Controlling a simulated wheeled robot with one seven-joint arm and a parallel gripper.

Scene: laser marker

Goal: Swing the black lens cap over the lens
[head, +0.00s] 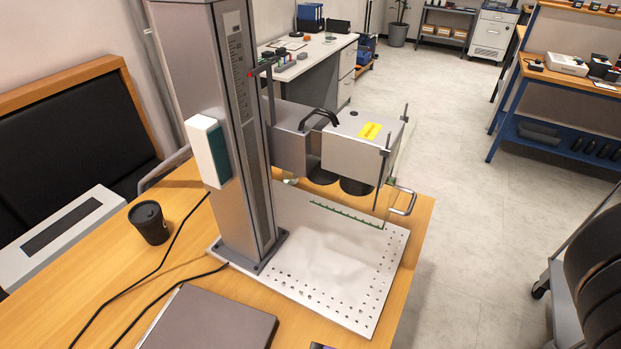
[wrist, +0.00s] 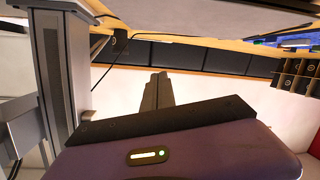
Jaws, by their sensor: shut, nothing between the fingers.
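The laser marker's grey head (head: 350,150) juts right from its tall column (head: 235,130) in the head view. Two dark round parts hang under the head, a left one (head: 322,176) and a right one (head: 355,187). They sit side by side, and I cannot tell for sure which is the lens cap and which the lens. My gripper (wrist: 158,78) shows in the wrist view only, its fingers together with nothing between them. Neither round part can be made out in the wrist view. My gripper is not visible in the head view, so its distance from them is unclear.
A perforated white plate (head: 330,262) lies below the head on the wooden table (head: 180,250). A clear guard with a handle (head: 403,201) stands at the right. A black cup (head: 149,223), cables and a closed laptop (head: 212,320) are left and front. Open floor lies right.

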